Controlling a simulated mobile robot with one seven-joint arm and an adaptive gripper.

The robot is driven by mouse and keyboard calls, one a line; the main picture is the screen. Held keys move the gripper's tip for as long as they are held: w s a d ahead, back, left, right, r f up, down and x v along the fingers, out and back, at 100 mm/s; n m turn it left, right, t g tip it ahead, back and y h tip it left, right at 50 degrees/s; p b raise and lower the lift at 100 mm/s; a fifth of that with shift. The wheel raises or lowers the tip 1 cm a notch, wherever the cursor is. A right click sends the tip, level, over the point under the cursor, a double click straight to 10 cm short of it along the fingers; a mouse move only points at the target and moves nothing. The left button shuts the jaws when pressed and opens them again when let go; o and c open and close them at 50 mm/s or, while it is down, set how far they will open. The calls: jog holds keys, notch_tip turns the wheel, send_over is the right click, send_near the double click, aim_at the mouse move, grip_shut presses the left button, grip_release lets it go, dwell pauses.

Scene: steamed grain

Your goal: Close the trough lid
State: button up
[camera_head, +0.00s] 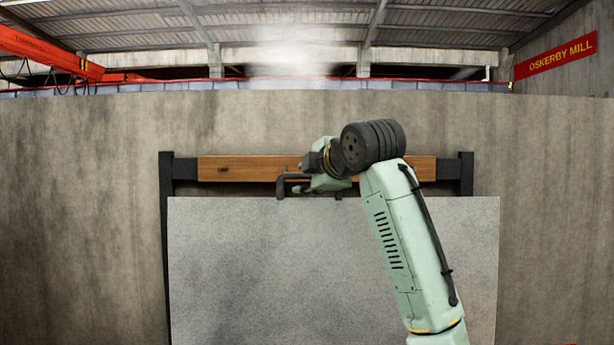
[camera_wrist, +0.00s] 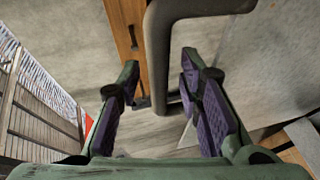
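The trough lid looks to be the large flat grey panel (camera_head: 240,270), standing raised in front of the concrete wall in the head view. Part of a grey panel also shows at the right of the wrist view (camera_wrist: 275,60). A dark bent handle (camera_head: 283,181) sits at its top edge; in the wrist view the handle (camera_wrist: 157,60) runs down between my fingers. My gripper (camera_wrist: 160,72) is open, with purple pads either side of the handle in the picture. I cannot tell whether they touch it. In the head view, my wrist partly hides the gripper (camera_head: 308,186).
A wooden beam (camera_head: 240,169) between dark posts (camera_head: 167,230) runs behind the handle, close to my gripper. The concrete wall (camera_head: 90,200) spans the view. A slatted grey surface (camera_wrist: 40,120) shows at the left of the wrist view.

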jog(key=shift+c, duration=0.5)
grip_shut()
